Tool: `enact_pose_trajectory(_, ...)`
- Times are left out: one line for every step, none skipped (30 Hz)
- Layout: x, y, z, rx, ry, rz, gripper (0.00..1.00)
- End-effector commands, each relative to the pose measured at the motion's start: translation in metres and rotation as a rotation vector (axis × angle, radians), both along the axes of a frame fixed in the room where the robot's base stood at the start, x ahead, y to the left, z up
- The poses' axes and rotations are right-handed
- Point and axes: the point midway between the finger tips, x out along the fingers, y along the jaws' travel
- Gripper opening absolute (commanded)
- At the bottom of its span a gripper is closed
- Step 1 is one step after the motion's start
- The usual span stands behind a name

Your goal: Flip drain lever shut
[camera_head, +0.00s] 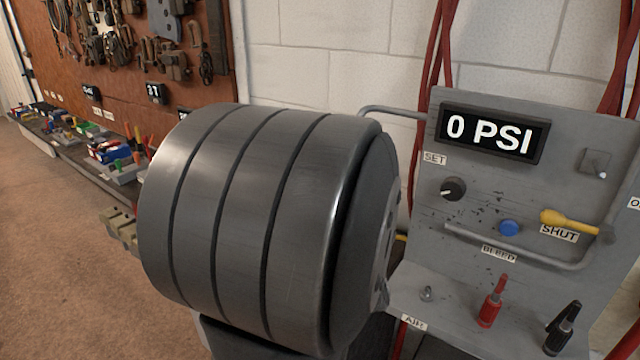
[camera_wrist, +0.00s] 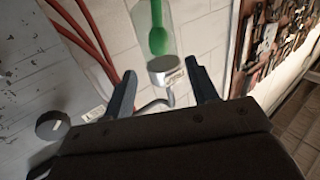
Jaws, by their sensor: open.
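On the grey panel (camera_head: 415,262) in the head view, a yellow-handled lever (camera_head: 568,221) lies nearly level, its grip to the left, above a SHUT label (camera_head: 559,234). I see no label reading "drain", so I cannot tell if this is the drain lever. In the wrist view, a clear tube (camera_wrist: 141,22) with a green piece (camera_wrist: 158,38) inside ends in a silver cap (camera_wrist: 164,63). My gripper (camera_wrist: 160,68) is open there, its fingers either side of the cap in the picture. The depth between them is unclear. The head view does not show my fingers.
A gauge (camera_head: 491,134) reads 0 PSI. The panel has a SET knob (camera_head: 453,189), a blue button (camera_head: 509,228), and red (camera_head: 492,303) and black (camera_head: 562,328) fittings. Red hoses (camera_wrist: 90,38) hang on the wall. A tool board (camera_head: 95,75) and workbench stand left.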

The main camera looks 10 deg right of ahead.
Motion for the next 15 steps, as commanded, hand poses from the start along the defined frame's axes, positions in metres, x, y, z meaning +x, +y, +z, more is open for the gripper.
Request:
enact_pose_trajectory(0.011,-0.002,-0.001,0.001,0.002,0.002,0.53)
enact_pose_trajectory(0.017,-0.003,-0.001,0.001,0.002,0.002,0.53)
enact_pose_trajectory(0.024,-0.004,-0.001,0.001,0.001,0.002,0.53)
enact_pose_trajectory(0.030,-0.006,-0.001,0.002,0.001,0.002,0.53)
enact_pose_trajectory(0.035,-0.007,-0.001,0.001,0.001,0.002,0.53)
enact_pose_trajectory(0.041,-0.008,-0.001,0.000,0.000,0.002,0.53)
enact_pose_trajectory(0.045,-0.009,-0.001,0.001,0.002,0.002,0.53)
enact_pose_trajectory(0.050,-0.010,-0.001,0.000,0.001,0.001,0.53)
enact_pose_trajectory(0.055,-0.011,0.000,0.001,0.001,0.001,0.53)
enact_pose_trajectory(0.058,-0.012,-0.001,0.001,0.001,0.001,0.53)
enact_pose_trajectory(0.061,-0.012,0.000,0.001,0.001,0.001,0.53)
enact_pose_trajectory(0.064,-0.013,0.000,0.001,0.000,0.001,0.53)
enact_pose_trajectory(0.065,-0.013,0.000,0.001,0.000,0.001,0.53)
enact_pose_trajectory(0.067,-0.014,0.000,0.001,0.000,0.001,0.53)
enact_pose_trajectory(0.068,-0.014,0.000,0.001,0.000,0.000,0.53)
